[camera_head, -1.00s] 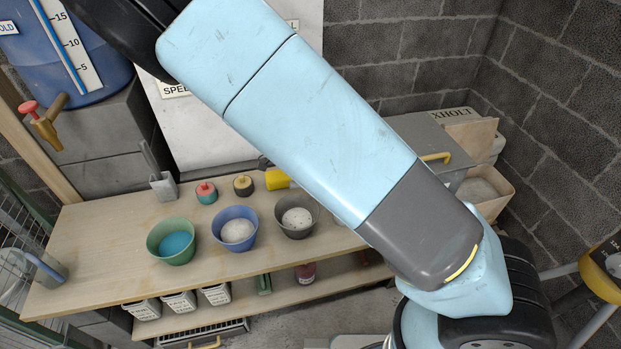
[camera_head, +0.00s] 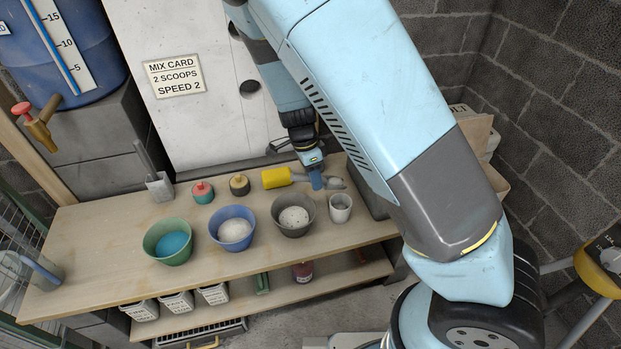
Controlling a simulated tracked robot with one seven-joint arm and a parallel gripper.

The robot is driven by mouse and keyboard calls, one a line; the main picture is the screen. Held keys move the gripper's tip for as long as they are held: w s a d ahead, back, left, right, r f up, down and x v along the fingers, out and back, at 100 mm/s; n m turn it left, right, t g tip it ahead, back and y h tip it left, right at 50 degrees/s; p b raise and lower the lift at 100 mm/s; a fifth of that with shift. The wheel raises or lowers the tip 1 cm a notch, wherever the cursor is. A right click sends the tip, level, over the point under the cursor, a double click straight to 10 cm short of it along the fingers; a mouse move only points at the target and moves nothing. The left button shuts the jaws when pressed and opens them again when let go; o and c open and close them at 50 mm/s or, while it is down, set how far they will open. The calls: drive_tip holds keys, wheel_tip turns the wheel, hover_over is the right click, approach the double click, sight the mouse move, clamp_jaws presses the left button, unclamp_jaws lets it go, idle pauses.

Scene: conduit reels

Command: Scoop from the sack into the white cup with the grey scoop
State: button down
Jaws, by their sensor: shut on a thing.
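My gripper (camera_head: 315,172) is over the right part of the wooden bench, shut, with a blue piece showing at its lower end. The grey scoop (camera_head: 334,184) shows just right of the jaws. Its bowl appears close above the rim of the white cup (camera_head: 340,211). The cup stands upright on the bench, right of a grey bowl. I cannot tell whether the scoop holds anything. I cannot make out the sack; my arm covers most of the right side.
A green bowl (camera_head: 168,244), a blue bowl (camera_head: 232,240) and a grey bowl (camera_head: 292,229) stand along the bench (camera_head: 90,262). A yellow cylinder (camera_head: 276,177) lies behind the grey bowl. Two small knobbed pots stand left of it. A mix card (camera_head: 174,78) reads two scoops, speed 2.

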sight(326, 177)
drive_tip(key=shift+w+d+r+y, duration=0.1)
drive_tip(key=shift+d+y, duration=0.25)
drive_tip(key=shift+y, duration=0.25)
drive_tip(key=shift+w+d+r+n+g+y, duration=0.15)
drive_tip(key=shift+d+r+g+y, duration=0.1)
drive_tip(key=shift+d+y, duration=0.4)
drive_tip(key=shift+w+d+r+n+g+y, duration=0.1)
drive_tip(key=shift+w+d+r+g+y, duration=0.15)
drive_tip(key=shift+d+y, duration=0.4)
drive_tip(key=shift+w+d+r+n+g+y, duration=0.15)
drive_tip(key=shift+d+g+y, duration=0.15)
drive_tip(key=shift+d+y, duration=0.35)
drive_tip(key=shift+w+d+r+g+y, duration=0.15)
drive_tip(key=shift+d+r+y, duration=0.25)
drive_tip(key=shift+r+y, duration=0.2)
drive_tip(key=shift+w+d+r+g+y, duration=0.1)
drive_tip(key=shift+d+r+g+y, duration=0.1)
drive_tip(key=shift+d+r+y, duration=0.35)
drive_tip(key=shift+w+d+r+g+y, duration=0.15)
drive_tip(key=shift+d+r+y, duration=0.1)
drive_tip(key=shift+r+y, duration=0.4)
